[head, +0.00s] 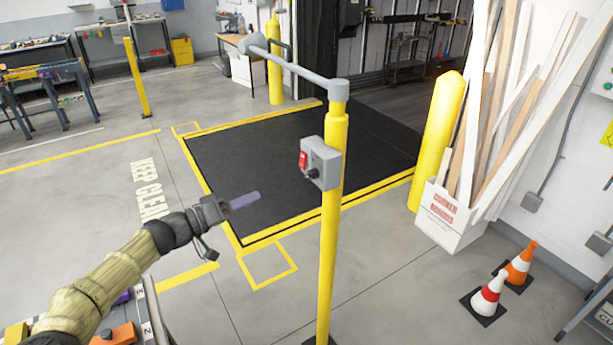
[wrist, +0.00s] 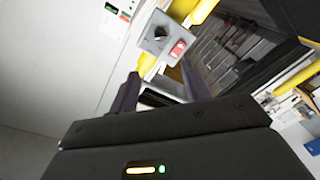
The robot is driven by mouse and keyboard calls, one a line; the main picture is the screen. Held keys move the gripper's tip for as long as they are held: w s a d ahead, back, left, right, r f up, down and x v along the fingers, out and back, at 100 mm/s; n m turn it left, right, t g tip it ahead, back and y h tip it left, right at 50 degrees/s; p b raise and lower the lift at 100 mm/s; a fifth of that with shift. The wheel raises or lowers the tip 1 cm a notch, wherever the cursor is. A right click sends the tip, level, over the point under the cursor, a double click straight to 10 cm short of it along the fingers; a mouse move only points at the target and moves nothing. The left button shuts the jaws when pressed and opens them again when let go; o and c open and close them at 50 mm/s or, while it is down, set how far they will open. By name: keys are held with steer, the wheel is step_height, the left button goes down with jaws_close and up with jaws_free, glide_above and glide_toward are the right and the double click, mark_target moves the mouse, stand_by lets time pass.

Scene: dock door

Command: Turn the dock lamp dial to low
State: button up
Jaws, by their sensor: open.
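A grey control box (head: 322,160) is mounted on a yellow post (head: 331,235). It carries a red switch (head: 303,159) and below it a dark dial (head: 313,174). In the wrist view the box (wrist: 148,44) shows the black dial (wrist: 159,33) and the red switch (wrist: 178,49), tilted, beyond my fingertips. The dial's setting is too small to read. My gripper (head: 246,200) has purple fingers and is to the left of the box, lower in the picture and apart from it. In the wrist view my gripper (wrist: 160,72) is open, with nothing between its fingers.
A grey lamp arm (head: 295,68) extends from the post's top. A black dock plate (head: 285,150) with yellow edging lies behind. On the right stand a yellow bollard (head: 437,140), a white box of long boards (head: 450,222) and two cones (head: 487,298). The floor around the post is clear.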

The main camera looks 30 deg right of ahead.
mark_target(306, 176)
steer(key=shift+a, duration=0.2)
steer(key=d+p, duration=0.2)
steer(key=d, duration=0.6)
steer(key=d+p, duration=0.3)
steer(key=d, duration=0.5)
steer(key=shift+w+d+p, duration=0.2)
steer(key=shift+d+p, duration=0.1)
steer(key=shift+d, duration=0.05)
steer(key=shift+d+f, duration=0.1)
steer(key=shift+d, duration=0.25)
steer(key=shift+c, duration=0.5)
steer(key=c, duration=0.8)
steer(key=shift+c, duration=0.2)
